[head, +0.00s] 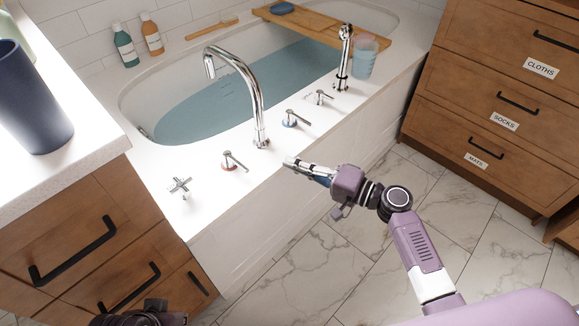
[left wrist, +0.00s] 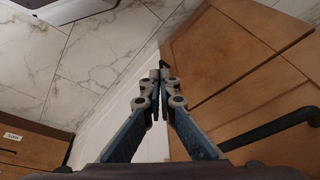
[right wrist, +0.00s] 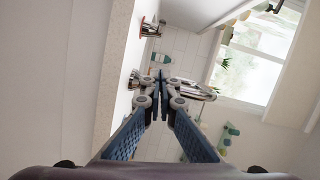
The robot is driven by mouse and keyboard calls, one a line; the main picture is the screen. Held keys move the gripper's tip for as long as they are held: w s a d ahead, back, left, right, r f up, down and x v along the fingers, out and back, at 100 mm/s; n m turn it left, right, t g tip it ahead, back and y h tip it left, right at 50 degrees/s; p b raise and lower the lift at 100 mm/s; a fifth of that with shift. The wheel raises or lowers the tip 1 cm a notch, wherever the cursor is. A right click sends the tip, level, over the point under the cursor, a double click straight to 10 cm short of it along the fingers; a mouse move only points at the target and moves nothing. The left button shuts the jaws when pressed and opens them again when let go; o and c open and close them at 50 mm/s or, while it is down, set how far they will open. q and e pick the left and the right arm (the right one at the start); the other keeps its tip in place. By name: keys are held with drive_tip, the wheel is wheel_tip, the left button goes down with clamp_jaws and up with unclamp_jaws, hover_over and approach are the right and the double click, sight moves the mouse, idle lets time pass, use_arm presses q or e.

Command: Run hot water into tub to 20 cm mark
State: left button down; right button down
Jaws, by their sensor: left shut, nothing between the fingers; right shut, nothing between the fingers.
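The white tub (head: 135,95) holds blue-tinted water (head: 215,105); faint marks show on its inner wall, too small to read. The chrome spout (head: 255,95) arches over the tub, and no stream shows from it. On the near rim stand a lever with a red base (head: 232,162), a lever with a bluish base (head: 294,119), another small lever (head: 320,97) and a cross handle (head: 180,186). My right gripper (head: 290,162) is shut and empty, by the rim's front edge, right of the red-based lever. My left gripper (left wrist: 160,86) is shut and empty, low beside the wooden drawers.
A hand shower (head: 344,60) and a cup (head: 364,60) stand at the tub's right end, near a wooden bath tray (head: 320,28). Bottles (head: 125,48) stand on the back rim. A counter with a dark tumbler (head: 32,105) is at left, labelled drawers (head: 490,90) at right. Marble floor (head: 330,260) is clear.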

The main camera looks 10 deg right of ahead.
sight(237, 165)
drive_tip(key=x, duration=0.7)
drive_tip(key=shift+w+a, duration=0.15)
drive_tip(key=shift+a, duration=0.1)
drive_tip(key=shift+s+a+f, duration=0.1)
drive_tip(key=shift+s+a, duration=0.15)
drive_tip(key=shift+a, duration=0.3)
drive_tip(key=shift+s+a+f, duration=0.15)
drive_tip(key=shift+s+a, duration=0.1)
drive_tip(key=shift+a, duration=0.3)
drive_tip(key=shift+s+a+f, duration=0.2)
drive_tip(key=shift+s+a, duration=0.35)
drive_tip(key=shift+a, duration=0.1)
use_arm(q)
drive_tip(key=shift+w+f, duration=0.25)
drive_tip(key=shift+f, duration=0.35)
